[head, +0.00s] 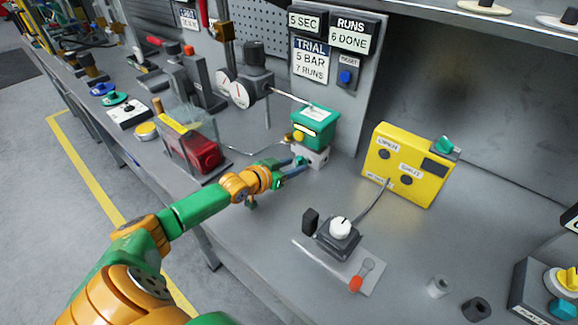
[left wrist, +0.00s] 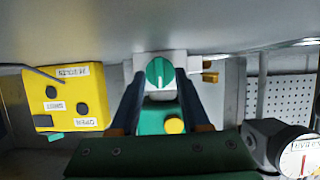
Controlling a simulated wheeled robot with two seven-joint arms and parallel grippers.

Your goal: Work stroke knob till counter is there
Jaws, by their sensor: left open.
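The green actuator (head: 316,128) stands on a pale block (head: 316,157) on the bench. In the left wrist view a round green knob (left wrist: 159,72) with a pale line sits on the white block (left wrist: 190,66). My left gripper (head: 298,168) is open at the front of the block. Its fingers stand on either side of the knob; contact cannot be told. In the head view the gripper hides the knob. The counter sign (head: 350,35) reads RUNS 6 DONE. The card (head: 311,60) reads TRIAL 5 BAR 7 RUNS. My right gripper is out of view.
A yellow box (head: 408,165) with OPEN and SHUT lamps stands to the right. A blue reset button (head: 346,77) is under the counter. A white-knobbed unit (head: 340,229) lies in front. Gauges (head: 238,95) and a red cylinder (head: 207,155) stand to the left.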

